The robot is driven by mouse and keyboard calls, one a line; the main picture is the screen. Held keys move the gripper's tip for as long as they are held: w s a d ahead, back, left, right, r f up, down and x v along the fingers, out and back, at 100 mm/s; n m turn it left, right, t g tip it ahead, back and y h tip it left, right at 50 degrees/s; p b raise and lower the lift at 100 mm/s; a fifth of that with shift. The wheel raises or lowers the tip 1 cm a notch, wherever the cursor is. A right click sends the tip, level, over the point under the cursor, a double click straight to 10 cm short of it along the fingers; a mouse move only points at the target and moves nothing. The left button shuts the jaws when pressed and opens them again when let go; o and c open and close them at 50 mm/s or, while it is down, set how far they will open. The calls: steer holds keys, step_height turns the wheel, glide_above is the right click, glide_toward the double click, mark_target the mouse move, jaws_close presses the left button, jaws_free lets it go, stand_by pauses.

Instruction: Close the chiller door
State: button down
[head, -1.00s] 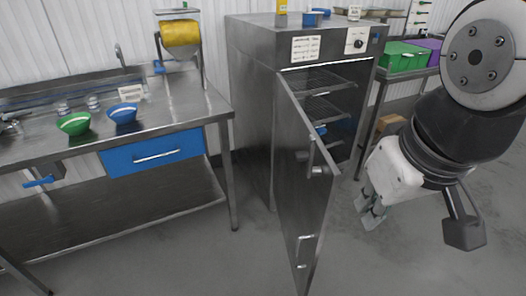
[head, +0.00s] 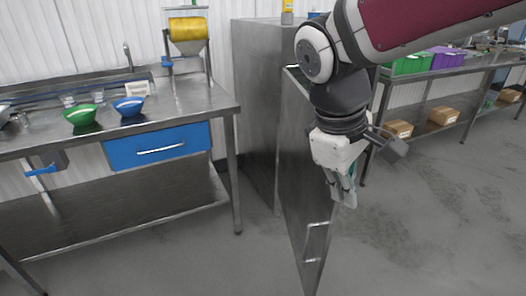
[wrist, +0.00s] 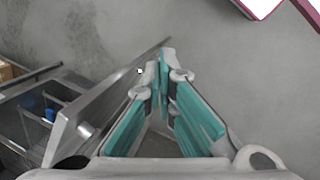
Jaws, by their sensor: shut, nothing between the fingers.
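The chiller (head: 252,100) is a tall steel cabinet, partly hidden behind my arm. Its door (head: 297,180) stands open, swung out toward the camera, with a handle (head: 316,240) near its lower part. My gripper (head: 346,204) points down on the right side of the door, close to it. In the wrist view the door (wrist: 100,108) runs along the left of the fingers (wrist: 162,65), which are shut with nothing between them. I cannot tell whether the fingers touch the door. A blue thing (wrist: 50,114) shows inside the chiller in the wrist view.
A steel table (head: 222,104) with a blue drawer (head: 158,146), a green bowl (head: 80,115) and a blue bowl (head: 129,106) stands left. A rack with green (head: 407,65) and purple (head: 442,58) bins stands right, boxes (head: 443,115) below. The right floor is clear.

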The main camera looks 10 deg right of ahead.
steer(key=w+a+f+n+h+b, duration=0.2)
steer(key=w+a+f+n+b, duration=0.15)
steer(key=w+f, duration=0.4)
steer(key=w+a+f+n+h+b, duration=0.25)
steer(key=w+f+n+b, duration=0.2)
steer(key=f, duration=0.65)
steer(key=w+a+f+n+h+b, duration=0.25)
steer(key=w+f+b, duration=0.3)
steer(key=f, duration=0.35)
steer(key=y+b, duration=0.1)
steer(key=b, duration=0.4)
glide_toward(315, 238)
steer(key=shift+g, duration=0.3)
steer(key=shift+x, duration=2.25)
steer(key=shift+w+d, duration=0.1)
steer(key=shift+d, duration=0.05)
